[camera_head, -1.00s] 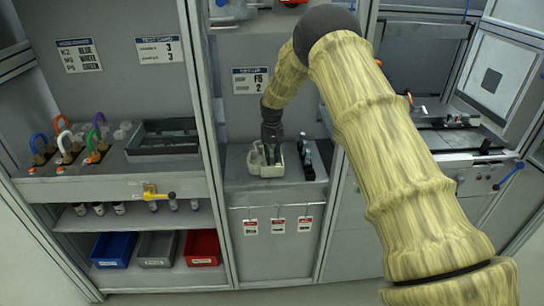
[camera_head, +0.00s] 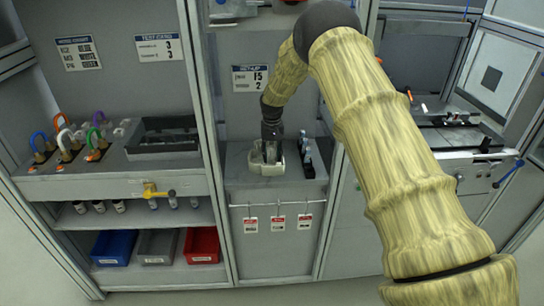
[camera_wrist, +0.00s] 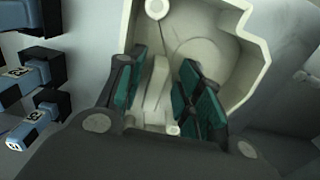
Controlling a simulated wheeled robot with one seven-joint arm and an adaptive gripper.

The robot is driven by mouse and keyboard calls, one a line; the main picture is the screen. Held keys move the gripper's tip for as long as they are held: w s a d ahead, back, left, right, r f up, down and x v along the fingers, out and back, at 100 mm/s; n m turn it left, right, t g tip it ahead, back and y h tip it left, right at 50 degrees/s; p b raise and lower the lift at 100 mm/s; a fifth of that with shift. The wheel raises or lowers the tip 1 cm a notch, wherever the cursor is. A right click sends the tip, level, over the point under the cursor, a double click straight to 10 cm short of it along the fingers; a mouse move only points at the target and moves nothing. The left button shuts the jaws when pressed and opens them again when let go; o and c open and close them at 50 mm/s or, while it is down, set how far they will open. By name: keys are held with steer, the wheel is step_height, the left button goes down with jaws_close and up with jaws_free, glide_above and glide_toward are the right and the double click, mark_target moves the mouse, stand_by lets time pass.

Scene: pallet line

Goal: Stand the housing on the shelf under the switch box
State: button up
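The housing (camera_head: 267,170), a cream open shell with inner ribs, sits on the grey shelf (camera_head: 240,177) of the middle bay. It fills much of the wrist view (camera_wrist: 225,35). My gripper (camera_head: 271,152) points down into it. In the wrist view, its green-padded fingers (camera_wrist: 163,62) stand apart on both sides of a cream rib inside the housing. A gap shows beside the right pad; contact with the left pad is unclear. A grey box (camera_head: 232,10) at the top of the bay is cut by the frame edge; I cannot tell if it is the switch box.
Several small blue-black parts (camera_wrist: 35,70) stand close to the left of the housing in the wrist view. Red-topped tags (camera_head: 277,222) hang below the shelf. The left bay holds coloured hooks, a black tray (camera_head: 162,148) and bins. A bay post (camera_head: 205,110) stands left.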

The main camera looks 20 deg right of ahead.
mark_target(272, 154)
steer(key=shift+r+b, duration=0.6)
steer(key=shift+r, duration=2.95)
steer(key=shift+s+f, duration=0.1)
